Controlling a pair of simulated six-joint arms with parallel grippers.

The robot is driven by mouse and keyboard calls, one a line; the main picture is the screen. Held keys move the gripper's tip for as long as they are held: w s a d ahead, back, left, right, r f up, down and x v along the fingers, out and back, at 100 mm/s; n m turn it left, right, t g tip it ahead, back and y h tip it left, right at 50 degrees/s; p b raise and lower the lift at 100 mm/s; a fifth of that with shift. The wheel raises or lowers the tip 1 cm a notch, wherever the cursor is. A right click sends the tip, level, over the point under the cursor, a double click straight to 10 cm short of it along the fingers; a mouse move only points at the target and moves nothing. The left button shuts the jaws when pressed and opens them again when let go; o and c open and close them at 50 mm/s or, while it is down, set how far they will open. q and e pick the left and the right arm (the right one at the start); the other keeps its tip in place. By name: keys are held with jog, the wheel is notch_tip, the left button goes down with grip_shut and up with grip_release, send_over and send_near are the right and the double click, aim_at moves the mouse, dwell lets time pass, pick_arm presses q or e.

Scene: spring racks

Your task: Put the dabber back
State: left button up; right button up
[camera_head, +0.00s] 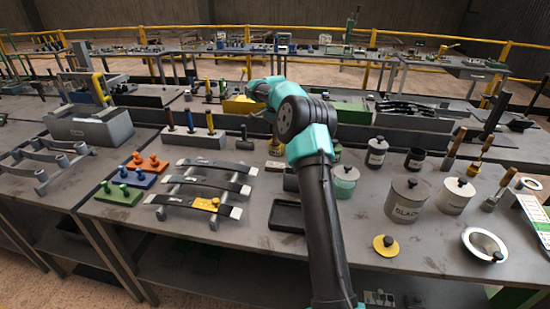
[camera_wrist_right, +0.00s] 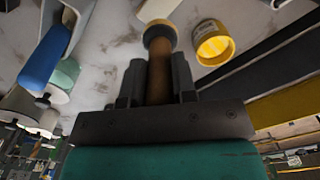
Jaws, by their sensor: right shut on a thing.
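My right gripper (camera_wrist_right: 158,72) is shut on a brown-handled tool, which I take for the dabber (camera_wrist_right: 160,84). In the right wrist view its shaft stands between the two dark fingers, and a rounded end with a pale yellowish band sticks out past the fingertips. In the head view my right arm reaches up the middle of the picture over the bench, and the held tool cannot be made out there. A small open yellow jar (camera_wrist_right: 213,43) shows beside the tool's end, apart from it. My left gripper is not in view.
Grey canisters (camera_head: 407,200) and lidded pots stand right of my arm, with a round white dish (camera_head: 484,245) near the front edge. A spring rack (camera_head: 205,186), coloured knob blocks (camera_head: 135,178) and a block with upright handles (camera_head: 194,136) stand left. A dark tray (camera_head: 287,216) lies beside my arm.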

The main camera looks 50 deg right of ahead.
aim_at(275, 143)
notch_tip(275, 143, down, 5)
dwell(0.4)
jog(key=shift+f, duration=1.85)
jog(key=shift+f, duration=0.15)
jog(key=o, duration=0.9)
notch_tip(275, 143, up, 12)
jog(key=shift+r, duration=0.2)
